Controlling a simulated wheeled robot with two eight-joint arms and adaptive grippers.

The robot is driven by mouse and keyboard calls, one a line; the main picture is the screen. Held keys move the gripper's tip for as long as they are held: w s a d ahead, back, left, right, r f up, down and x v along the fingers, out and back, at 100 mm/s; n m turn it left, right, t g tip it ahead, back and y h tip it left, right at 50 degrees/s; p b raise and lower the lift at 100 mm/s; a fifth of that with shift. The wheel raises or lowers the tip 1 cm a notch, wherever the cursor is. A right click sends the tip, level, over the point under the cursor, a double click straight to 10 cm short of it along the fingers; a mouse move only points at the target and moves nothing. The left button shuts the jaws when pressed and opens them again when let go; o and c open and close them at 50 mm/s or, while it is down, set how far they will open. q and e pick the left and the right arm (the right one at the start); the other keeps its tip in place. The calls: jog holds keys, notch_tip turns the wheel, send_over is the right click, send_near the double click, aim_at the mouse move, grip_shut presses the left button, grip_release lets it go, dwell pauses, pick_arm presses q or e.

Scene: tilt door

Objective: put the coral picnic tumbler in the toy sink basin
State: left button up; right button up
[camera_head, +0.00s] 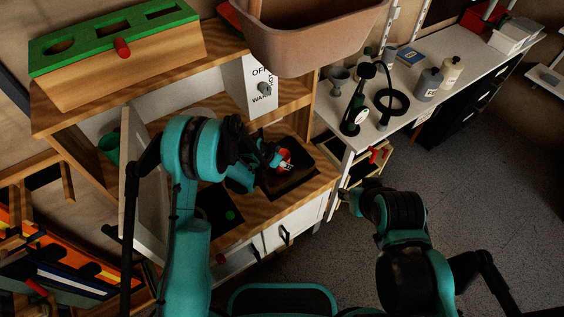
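The coral tumbler (285,155) is a small orange-red shape over the dark square sink basin (299,187) in the wooden counter. My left arm reaches in from the left, and its gripper (278,158) is right at the tumbler, over the basin. The gripper hides part of the tumbler, and I cannot tell whether the fingers are closed on it or whether it touches the basin floor. My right gripper (347,196) is away from the tumbler, in front of the counter's right end. Its fingers are dark and too small to read.
A white cabinet door (150,190) stands open left of my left arm. A brown bin (310,35) overhangs the back. A white table (440,60) with bottles and a dark ring stands at right. The grey floor (500,190) is clear at lower right.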

pick_arm(q)
jog(key=shift+f, duration=0.15)
jog(key=o, duration=1.2)
jog(key=shift+r, duration=0.25)
jog(key=s+a+r+n+y+p, duration=0.1)
jog(key=s+a+r, duration=0.3)
jog(key=r, duration=0.4)
jog(key=s+a+r+n+t+p, duration=0.1)
jog(key=s+a+r+n+p, duration=0.15)
jog(key=s+r, duration=0.4)
jog(key=s+a+r+y+p, duration=0.15)
jog(key=a+r, duration=0.25)
jog(key=r, duration=0.6)
jog(key=s+a+r+n+y, duration=0.1)
jog(key=s+a+r+n, duration=0.1)
jog(key=s, duration=0.6)
jog(key=s+a+r+n+t+y, duration=0.1)
jog(key=s+a+r+n, duration=0.2)
jog(key=s+a, duration=0.2)
jog(key=s, duration=0.3)
jog(key=shift+r+b, duration=0.25)
jog(key=shift+b, duration=0.1)
